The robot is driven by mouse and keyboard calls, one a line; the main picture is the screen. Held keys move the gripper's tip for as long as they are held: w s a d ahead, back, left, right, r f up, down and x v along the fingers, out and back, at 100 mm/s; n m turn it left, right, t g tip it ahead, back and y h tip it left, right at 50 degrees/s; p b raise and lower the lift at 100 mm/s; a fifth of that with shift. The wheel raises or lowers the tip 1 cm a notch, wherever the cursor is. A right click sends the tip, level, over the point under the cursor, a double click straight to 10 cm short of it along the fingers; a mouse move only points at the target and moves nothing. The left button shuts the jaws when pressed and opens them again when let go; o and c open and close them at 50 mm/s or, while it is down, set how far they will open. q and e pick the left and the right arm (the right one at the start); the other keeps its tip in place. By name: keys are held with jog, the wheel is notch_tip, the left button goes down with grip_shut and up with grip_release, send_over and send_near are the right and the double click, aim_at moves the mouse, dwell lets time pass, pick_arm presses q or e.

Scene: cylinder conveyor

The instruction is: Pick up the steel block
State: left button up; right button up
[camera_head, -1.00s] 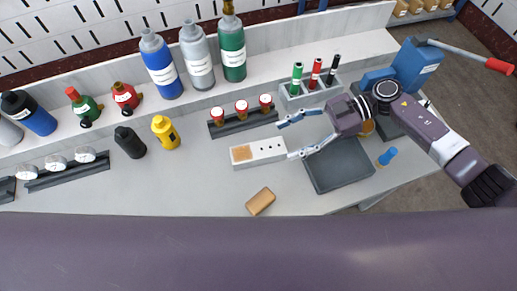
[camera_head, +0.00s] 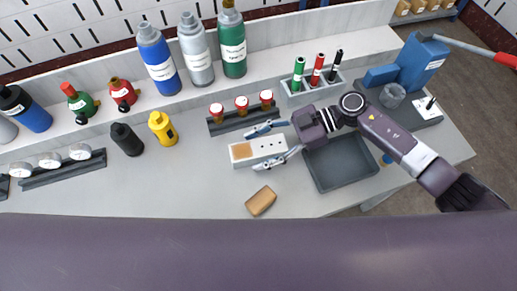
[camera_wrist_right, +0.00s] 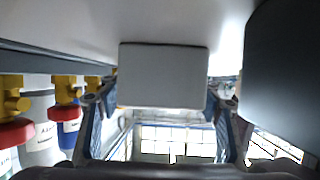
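The pale grey block (camera_head: 270,148) with small holes and a tan square at its left end lies on the bench; it looks like the steel block. My right gripper (camera_head: 255,149) is open, one finger along the block's far side and the other along its near side. In the right wrist view, a plain light-grey box face (camera_wrist_right: 163,75), likely the block's end, shows between the spread fingers of my right gripper (camera_wrist_right: 160,97). Narrow gaps seem to show on both sides. My left gripper is not in view.
A dark rack with red-capped jars (camera_head: 244,122) stands just behind the block. A dark grey tray (camera_head: 345,181) lies to its right, and a tan wooden block (camera_head: 261,201) in front. A marker holder (camera_head: 307,96) is behind right. The bench's front left is clear.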

jog(key=c, duration=1.2)
jog(key=shift+c, duration=1)
jog(key=shift+r, duration=0.15)
